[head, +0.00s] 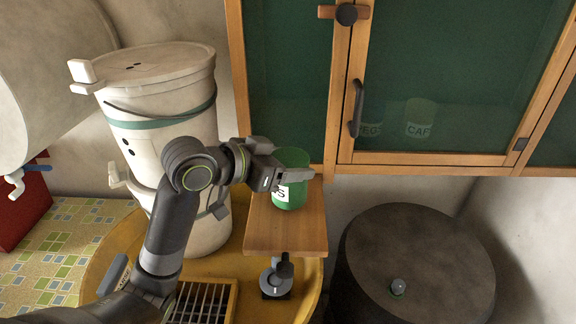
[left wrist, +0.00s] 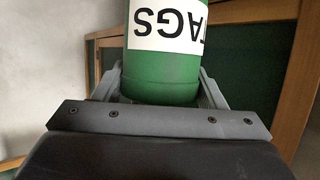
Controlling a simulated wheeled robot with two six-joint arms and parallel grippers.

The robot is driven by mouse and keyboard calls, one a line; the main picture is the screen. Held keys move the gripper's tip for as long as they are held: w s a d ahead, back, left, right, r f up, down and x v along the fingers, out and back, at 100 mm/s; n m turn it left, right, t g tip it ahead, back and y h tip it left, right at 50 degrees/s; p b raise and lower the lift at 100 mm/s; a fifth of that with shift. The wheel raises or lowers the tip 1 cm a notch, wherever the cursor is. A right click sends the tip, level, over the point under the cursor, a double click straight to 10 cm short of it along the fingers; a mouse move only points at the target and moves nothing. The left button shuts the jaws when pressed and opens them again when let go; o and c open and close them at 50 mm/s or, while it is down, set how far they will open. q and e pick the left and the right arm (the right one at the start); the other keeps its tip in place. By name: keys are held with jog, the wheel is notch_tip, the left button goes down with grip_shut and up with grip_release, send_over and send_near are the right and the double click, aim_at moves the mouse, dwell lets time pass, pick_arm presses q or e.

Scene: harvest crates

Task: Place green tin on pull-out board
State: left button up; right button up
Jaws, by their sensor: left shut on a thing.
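The green tin (head: 291,192) has a white label with dark letters. It looks upright, at the wooden pull-out board (head: 262,236), in front of the cabinet. I cannot tell whether its base touches the board. My left gripper (head: 296,176) is shut on the tin, reaching in from the left. In the left wrist view the tin (left wrist: 160,75) sits between the two fingers of the gripper (left wrist: 160,88), its label reading "TAGS" upside down. The fingers hide part of the tin in the head view. My right gripper is not in view.
A glass-fronted cabinet (head: 345,120) with a dark handle stands behind the board; two tins show faintly behind the glass. A tall white lidded container (head: 165,140) stands left of the board. A dark round drum (head: 430,250) is at the lower right. A slatted grate (head: 205,302) lies in front.

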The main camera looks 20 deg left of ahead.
pick_arm(q)
jog(key=shift+s+a+f, duration=0.1)
jog(key=shift+s+f, duration=0.05)
jog(key=shift+f, duration=0.7)
jog(key=o, duration=1.1)
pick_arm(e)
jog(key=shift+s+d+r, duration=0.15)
pick_arm(q)
jog(key=shift+r, duration=0.2)
jog(key=shift+b+v, duration=2.25)
jog(key=shift+v, duration=3.75)
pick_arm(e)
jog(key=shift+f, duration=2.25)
